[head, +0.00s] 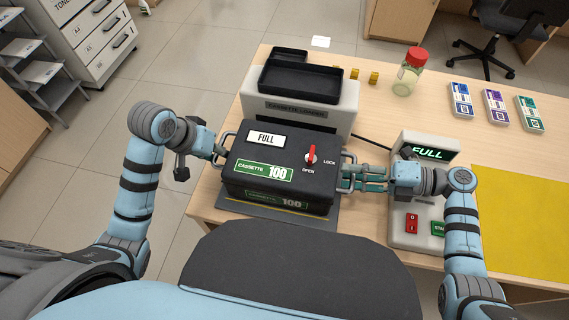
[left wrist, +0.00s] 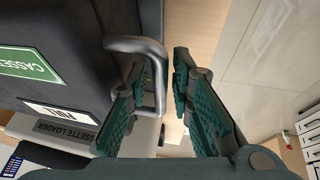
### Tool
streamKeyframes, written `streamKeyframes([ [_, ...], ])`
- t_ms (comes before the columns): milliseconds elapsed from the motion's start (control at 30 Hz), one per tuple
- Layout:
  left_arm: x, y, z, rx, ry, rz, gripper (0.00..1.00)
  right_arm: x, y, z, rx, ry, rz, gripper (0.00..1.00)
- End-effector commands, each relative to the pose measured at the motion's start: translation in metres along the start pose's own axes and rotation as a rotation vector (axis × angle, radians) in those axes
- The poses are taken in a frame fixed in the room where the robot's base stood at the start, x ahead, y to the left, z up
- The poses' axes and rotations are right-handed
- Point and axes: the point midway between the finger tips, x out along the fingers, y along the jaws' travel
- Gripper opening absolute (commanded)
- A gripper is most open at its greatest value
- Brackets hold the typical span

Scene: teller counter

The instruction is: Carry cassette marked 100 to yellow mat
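The black cassette marked 100 (head: 249,185), with a FULL label and a red knob (head: 311,155), sits on a dark grey pad at the front of the cassette loader. It has a metal handle on each side. My left gripper (head: 217,152) is at the left handle. In the left wrist view, the left gripper's (left wrist: 159,66) fingers are apart, with the handle bar (left wrist: 160,84) between them. My right gripper (head: 345,178) is at the right handle, its teal fingers spread; its contact with the handle is unclear. The yellow mat (head: 520,222) lies bare on the right of the counter.
The cassette loader (head: 345,107) with black trays stands behind the cassette. A device with a green FULL display (head: 430,153) and red switch stands between cassette and mat. A red-capped jar (head: 408,75), yellow blocks (head: 354,74) and several banded note bundles (head: 495,106) lie behind.

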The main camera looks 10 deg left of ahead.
Motion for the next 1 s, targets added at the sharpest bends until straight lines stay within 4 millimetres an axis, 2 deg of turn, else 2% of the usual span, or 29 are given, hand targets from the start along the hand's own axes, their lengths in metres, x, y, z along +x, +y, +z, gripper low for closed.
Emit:
streamKeyframes([
  [300, 0.0023, 0.0001, 0.0000, 0.000, 0.000, 0.000, 0.19, 0.0022, -0.0001, -0.0001, 0.000, 0.000, 0.000, 0.32],
  [400, 0.0022, 0.0000, 0.0000, 0.000, 0.000, 0.000, 0.03, 0.0022, -0.0001, -0.0001, 0.000, 0.000, 0.000, 0.16],
  [433, 0.0022, 0.0001, 0.0000, 0.000, 0.000, 0.000, 0.00, 0.0021, -0.0001, -0.0001, 0.000, 0.000, 0.000, 0.12],
  [500, 0.0021, 0.0001, 0.0000, 0.000, 0.001, 0.000, 0.00, 0.0021, -0.0001, -0.0001, 0.000, 0.000, 0.000, 0.00],
  [1000, 0.0015, 0.0002, -0.0009, 0.002, 0.003, 0.000, 0.00, 0.0019, 0.0007, 0.0002, -0.002, 0.000, 0.001, 0.00],
])
